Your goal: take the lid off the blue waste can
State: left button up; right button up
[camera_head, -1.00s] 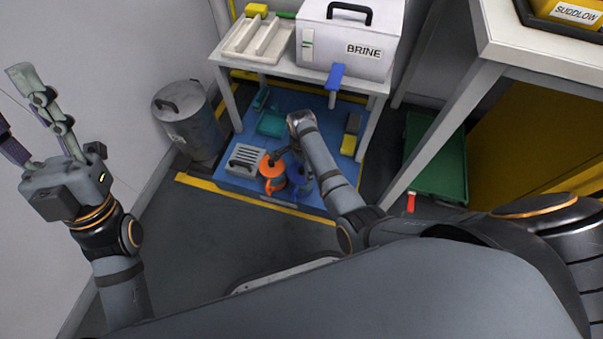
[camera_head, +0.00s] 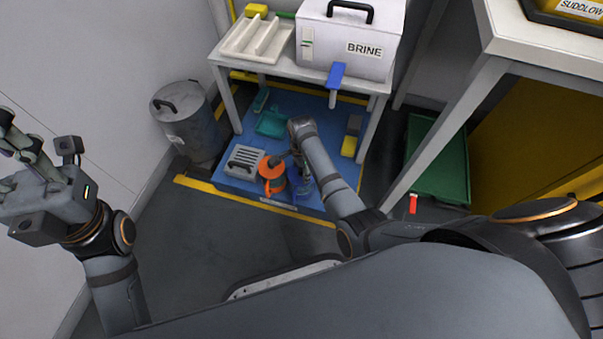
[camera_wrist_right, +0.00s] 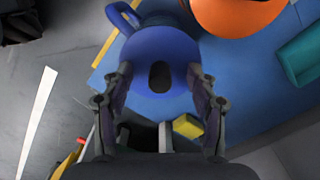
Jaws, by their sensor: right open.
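The blue waste can (camera_head: 297,186) stands on the blue mat, mostly hidden by my right gripper (camera_head: 303,177) in the head view. In the right wrist view its round blue top (camera_wrist_right: 160,48) lies straight ahead, with a dark oval (camera_wrist_right: 160,76) that looks like a knob. The fingers of my right gripper (camera_wrist_right: 160,84) are open, one on each side of that oval. I cannot tell whether they touch it. My left gripper (camera_head: 12,150) is raised at the far left, away from the can, its fingers apart and partly cut off by the picture edge.
An orange can (camera_head: 271,168) stands close beside the blue one. A grey slotted box (camera_head: 244,161), a teal piece (camera_head: 271,124) and a yellow block (camera_head: 348,146) are on the mat (camera_head: 224,178). A white table (camera_head: 226,62) rises behind. A grey bin (camera_head: 187,122) stands left.

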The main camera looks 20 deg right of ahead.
jog(key=shift+s, duration=0.1)
jog(key=c, duration=0.7)
jog(key=shift+f, duration=0.1)
jog(key=shift+c, duration=0.7)
